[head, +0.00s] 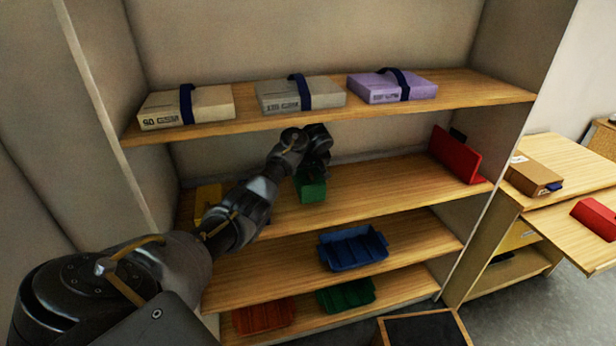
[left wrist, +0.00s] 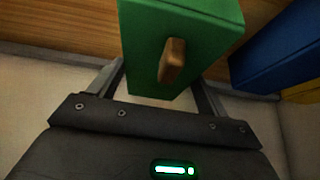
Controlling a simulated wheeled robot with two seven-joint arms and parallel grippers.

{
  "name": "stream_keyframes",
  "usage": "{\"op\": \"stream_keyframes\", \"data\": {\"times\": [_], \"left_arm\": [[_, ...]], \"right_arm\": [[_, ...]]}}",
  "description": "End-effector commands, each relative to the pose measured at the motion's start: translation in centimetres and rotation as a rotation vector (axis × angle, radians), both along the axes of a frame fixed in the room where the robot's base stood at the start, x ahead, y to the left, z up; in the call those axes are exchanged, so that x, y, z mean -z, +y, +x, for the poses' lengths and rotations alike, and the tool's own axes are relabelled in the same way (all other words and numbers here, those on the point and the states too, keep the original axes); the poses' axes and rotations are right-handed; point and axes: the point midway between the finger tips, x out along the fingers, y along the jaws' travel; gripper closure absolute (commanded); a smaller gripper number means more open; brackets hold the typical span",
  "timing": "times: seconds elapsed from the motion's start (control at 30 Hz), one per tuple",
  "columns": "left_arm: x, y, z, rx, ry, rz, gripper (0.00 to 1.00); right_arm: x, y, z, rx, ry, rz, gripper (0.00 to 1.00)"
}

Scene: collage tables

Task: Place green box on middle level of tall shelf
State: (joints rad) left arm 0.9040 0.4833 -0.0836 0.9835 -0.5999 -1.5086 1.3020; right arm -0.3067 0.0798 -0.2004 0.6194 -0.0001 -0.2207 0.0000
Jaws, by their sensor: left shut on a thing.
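The tall shelf (head: 405,192) fills the middle of the head view and has several wooden levels. The green box (head: 312,190) is at the level just below the top one, near its middle. My left gripper (head: 313,168) reaches in from the left and is shut on the green box. In the left wrist view the green box (left wrist: 195,30), with a brown handle (left wrist: 172,60), sits between the two fingers (left wrist: 158,85). Whether its underside touches the board cannot be told. My right gripper is not in view.
A blue box (left wrist: 280,48) shows beside the green one. Strapped boxes (head: 300,95) line the level above; a blue tray (head: 352,250) sits below.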

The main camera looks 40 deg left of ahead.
Motion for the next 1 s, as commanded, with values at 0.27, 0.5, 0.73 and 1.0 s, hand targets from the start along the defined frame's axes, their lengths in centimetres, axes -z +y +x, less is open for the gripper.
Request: {"op": "stream_keyframes", "data": {"times": [0.27, 0.5, 0.73, 1.0], "left_arm": [[2.3, 0.7, 0.2, -0.001, 0.003, 0.003, 0.59], [3.4, 0.6, 0.3, -0.003, -0.002, 0.002, 0.59], [3.7, 0.6, 0.2, -0.002, -0.001, 0.002, 0.59], [3.8, 0.6, 0.3, -0.001, -0.001, 0.002, 0.01]], "right_arm": [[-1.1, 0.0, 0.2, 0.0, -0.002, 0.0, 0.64], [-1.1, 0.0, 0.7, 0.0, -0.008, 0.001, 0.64], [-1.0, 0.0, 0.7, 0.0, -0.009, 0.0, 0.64], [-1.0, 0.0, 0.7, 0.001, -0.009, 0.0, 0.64]]}}
